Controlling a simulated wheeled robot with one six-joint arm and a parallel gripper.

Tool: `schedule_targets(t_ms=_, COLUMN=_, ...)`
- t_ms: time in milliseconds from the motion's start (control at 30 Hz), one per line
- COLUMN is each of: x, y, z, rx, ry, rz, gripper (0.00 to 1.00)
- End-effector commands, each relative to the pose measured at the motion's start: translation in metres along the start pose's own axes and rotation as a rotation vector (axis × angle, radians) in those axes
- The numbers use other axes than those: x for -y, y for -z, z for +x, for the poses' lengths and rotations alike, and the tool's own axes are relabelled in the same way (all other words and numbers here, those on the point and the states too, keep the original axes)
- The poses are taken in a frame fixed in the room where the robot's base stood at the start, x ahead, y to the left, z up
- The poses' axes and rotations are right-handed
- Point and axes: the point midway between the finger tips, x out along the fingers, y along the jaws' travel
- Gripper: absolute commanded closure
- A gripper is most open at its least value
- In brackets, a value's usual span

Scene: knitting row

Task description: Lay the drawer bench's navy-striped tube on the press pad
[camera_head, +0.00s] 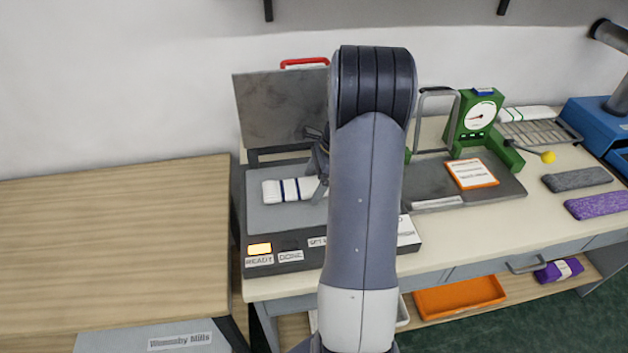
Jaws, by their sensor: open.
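A white tube with navy stripes (290,189) lies flat on the grey press pad (265,216). Its right end is hidden behind my gripper and arm. My gripper (319,182) is open, at the tube's right end and mostly hidden by my own arm; whether it touches the tube cannot be told. The press lid (280,108) with its red handle (304,62) stands raised behind the pad.
Right of the press are a green dial gauge (480,115), an orange-edged card (471,173), a grey knitted piece (577,179), a purple one (598,204) and a blue machine (598,118). An orange tray (460,296) sits on the lower shelf. The wooden bench top (110,240) at left is clear.

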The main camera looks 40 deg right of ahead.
Motion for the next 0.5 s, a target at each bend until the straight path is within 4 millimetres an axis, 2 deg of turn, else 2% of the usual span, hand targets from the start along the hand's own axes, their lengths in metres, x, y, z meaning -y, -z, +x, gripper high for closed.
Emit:
schedule_targets(t_ms=167, x=0.001, y=-0.001, z=-0.017, rx=0.000, ry=0.004, rz=0.000, gripper=0.16)
schedule_targets(t_ms=500, x=0.001, y=-0.001, z=-0.089, rx=-0.001, ry=0.005, rz=0.000, gripper=0.16)
